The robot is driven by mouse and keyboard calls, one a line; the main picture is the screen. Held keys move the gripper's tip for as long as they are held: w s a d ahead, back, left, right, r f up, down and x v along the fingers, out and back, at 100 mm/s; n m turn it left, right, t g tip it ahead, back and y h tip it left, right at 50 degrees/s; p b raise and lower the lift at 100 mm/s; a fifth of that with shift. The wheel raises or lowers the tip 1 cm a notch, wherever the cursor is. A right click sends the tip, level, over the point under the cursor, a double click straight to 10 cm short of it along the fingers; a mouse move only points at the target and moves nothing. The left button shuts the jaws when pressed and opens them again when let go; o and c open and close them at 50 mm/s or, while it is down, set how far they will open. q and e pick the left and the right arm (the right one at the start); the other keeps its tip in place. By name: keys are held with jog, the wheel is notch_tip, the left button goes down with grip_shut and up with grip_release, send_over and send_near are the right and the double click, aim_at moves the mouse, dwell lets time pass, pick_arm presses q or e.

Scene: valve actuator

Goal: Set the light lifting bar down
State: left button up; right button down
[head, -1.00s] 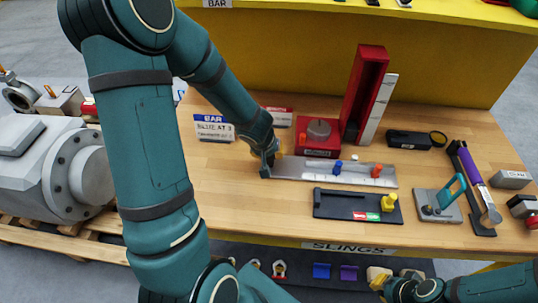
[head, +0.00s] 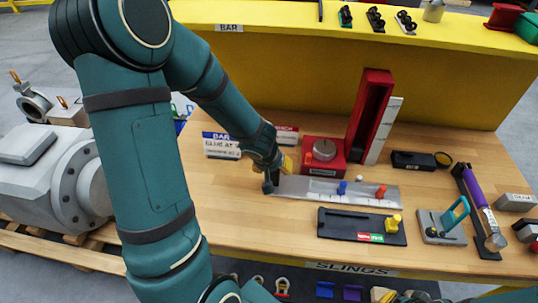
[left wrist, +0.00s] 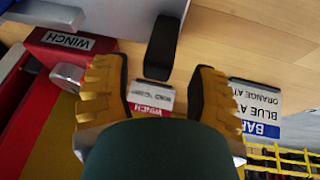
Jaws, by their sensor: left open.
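My left gripper (head: 279,168) is open and empty at that end. In the left wrist view the yellow fingers (left wrist: 155,88) are spread apart, with the black piece (left wrist: 161,46) near and beyond their tips, not gripped. Only a small part of my right gripper may show at the bottom edge of the head view; its fingers are unclear.
A red winch block (head: 323,152) and a tall red channel (head: 369,110) stand behind the bar. A black tray (head: 350,226) with a yellow knob lies in front. The BAR sign (head: 221,145) stands behind left. Bare table lies left of the bar.

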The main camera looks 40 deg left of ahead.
pick_arm(q)
jog(key=p+v, duration=0.3)
jog(key=v, duration=0.4)
jog(key=shift+o, duration=0.5)
jog(key=shift+s+d+r+p, duration=0.1)
jog(key=shift+s+r+p, duration=0.25)
jog(key=shift+r, duration=0.3)
jog(key=shift+d+f+g+h+p, duration=0.55)
jog(key=shift+d+f+p, duration=0.25)
jog(key=shift+d+p, duration=1.7)
jog(key=w+a+f, duration=0.1)
jog(key=f, duration=0.1)
jog(key=w+a+f+y, duration=0.1)
jog(key=a+f, duration=0.1)
jog(key=w+a+f+y+b, duration=0.1)
jog(key=a+f, duration=0.1)
jog(key=shift+y, duration=0.25)
jog(key=shift+b+x, duration=0.5)
jog(key=shift+x, duration=2.2)
jog(key=shift+w+r, duration=0.1)
jog(key=shift+w, duration=0.05)
